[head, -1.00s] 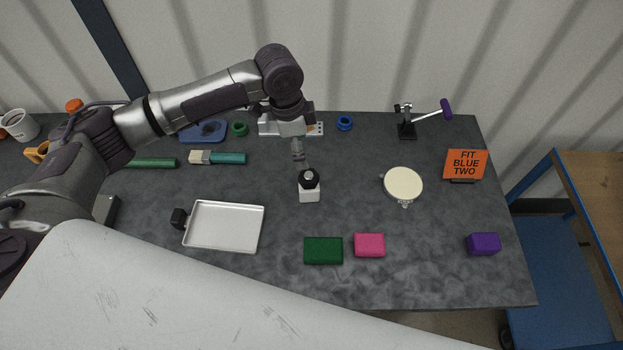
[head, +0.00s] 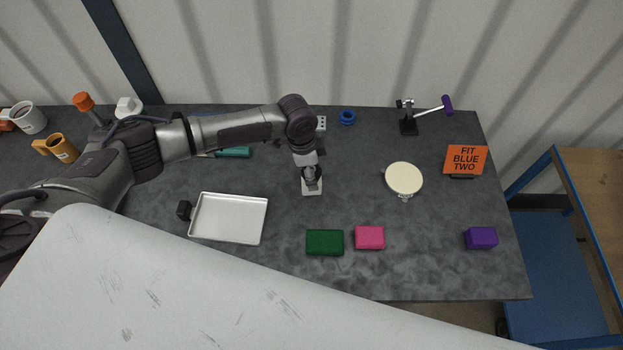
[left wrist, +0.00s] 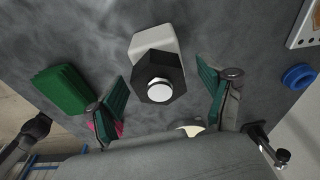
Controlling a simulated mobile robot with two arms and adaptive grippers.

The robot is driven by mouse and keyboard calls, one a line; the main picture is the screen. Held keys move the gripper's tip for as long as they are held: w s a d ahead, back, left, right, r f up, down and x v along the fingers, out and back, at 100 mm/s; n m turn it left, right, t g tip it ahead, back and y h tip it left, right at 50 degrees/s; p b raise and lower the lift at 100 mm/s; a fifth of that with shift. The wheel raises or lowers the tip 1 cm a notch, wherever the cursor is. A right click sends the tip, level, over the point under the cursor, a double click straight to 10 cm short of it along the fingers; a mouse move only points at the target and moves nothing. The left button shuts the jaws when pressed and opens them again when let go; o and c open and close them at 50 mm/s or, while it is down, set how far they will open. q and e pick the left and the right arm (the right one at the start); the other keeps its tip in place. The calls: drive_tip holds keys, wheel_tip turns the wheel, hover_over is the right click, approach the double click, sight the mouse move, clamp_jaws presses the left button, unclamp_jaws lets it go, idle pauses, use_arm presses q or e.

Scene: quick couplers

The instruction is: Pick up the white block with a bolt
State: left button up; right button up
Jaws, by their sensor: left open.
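The white block with a bolt (head: 312,189) stands on the dark table near the middle in the head view, partly hidden by my left gripper (head: 311,175). In the left wrist view the white block (left wrist: 153,40) shows with a black hex part and a round pale tip (left wrist: 159,89) facing the camera. My left gripper (left wrist: 165,95) is open there, with its green-padded fingers apart on either side of the bolt and not touching it. My right gripper is not in view.
A white tray (head: 264,218) lies left of the block. A green block (head: 324,242) and a pink block (head: 369,237) lie in front. A cream round disc (head: 404,179) and an orange sign (head: 466,159) stand to the right. A blue ring (head: 347,117) is behind.

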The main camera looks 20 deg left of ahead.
use_arm(q)
clamp_jaws()
drive_tip(key=shift+r, duration=0.1)
idle(0.5)
